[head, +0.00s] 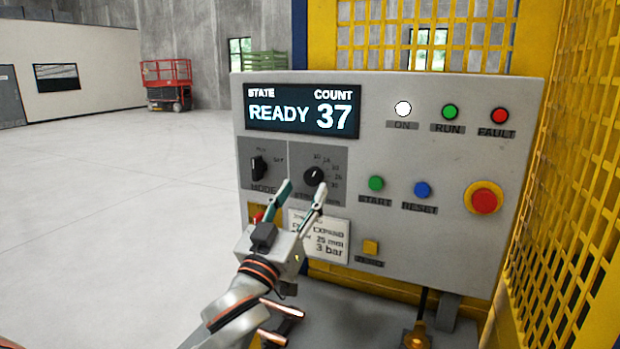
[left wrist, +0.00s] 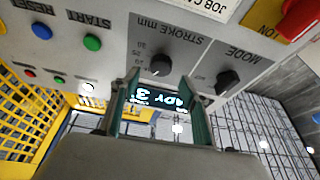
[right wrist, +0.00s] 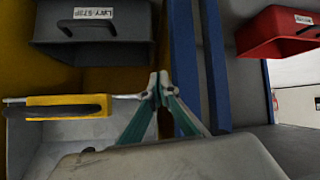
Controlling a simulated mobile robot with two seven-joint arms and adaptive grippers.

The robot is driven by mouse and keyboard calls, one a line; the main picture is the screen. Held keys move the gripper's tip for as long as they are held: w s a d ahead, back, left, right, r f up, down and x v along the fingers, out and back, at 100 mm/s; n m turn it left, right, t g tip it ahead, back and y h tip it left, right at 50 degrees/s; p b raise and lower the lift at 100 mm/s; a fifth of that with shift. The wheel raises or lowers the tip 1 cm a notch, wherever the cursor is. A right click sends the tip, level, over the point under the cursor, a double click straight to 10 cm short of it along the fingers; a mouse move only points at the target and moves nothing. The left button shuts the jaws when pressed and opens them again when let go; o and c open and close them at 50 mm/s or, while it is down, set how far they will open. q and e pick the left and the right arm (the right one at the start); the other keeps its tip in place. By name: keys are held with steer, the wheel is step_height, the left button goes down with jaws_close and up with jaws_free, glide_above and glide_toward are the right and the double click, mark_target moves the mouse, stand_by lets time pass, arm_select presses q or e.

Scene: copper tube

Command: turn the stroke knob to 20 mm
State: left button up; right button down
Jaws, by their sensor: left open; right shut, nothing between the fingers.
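The stroke knob (head: 314,176) is a round black knob on a dark plate of the grey control panel (head: 400,260), with a scale in mm around its upper right. It also shows in the left wrist view (left wrist: 160,65). I cannot tell which mark it points at. My left gripper (head: 306,187) is open, its fingertips just below and in front of the knob. In the left wrist view its fingers (left wrist: 160,100) stand apart with nothing between them, and the knob lies beyond the tips. My right gripper (right wrist: 160,86) is shut and empty, away from the panel.
The mode knob (head: 258,167) is left of the stroke knob. START (head: 376,183), RESET (head: 422,189) and a red emergency button (head: 484,200) are to the right. The display (head: 302,108) reads READY 37. Copper tubes (head: 282,308) lie below. Grey (right wrist: 95,25) and red (right wrist: 275,30) bins face the right gripper.

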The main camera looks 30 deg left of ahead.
mark_target(312, 177)
arm_select(q)
steer(key=shift+p+x, duration=0.35)
steer(key=shift+x, duration=1.8)
steer(key=c, duration=1.1)
steer(key=shift+m, duration=0.4)
steer(key=shift+m+g+h, duration=0.15)
steer(key=shift+m+h, duration=0.9)
steer(key=shift+m, duration=0.8)
steer(key=shift+m+g+h, duration=0.15)
steer(key=shift+m+h, duration=0.9)
steer(key=shift+m, duration=1.1)
steer(key=o, duration=1.1)
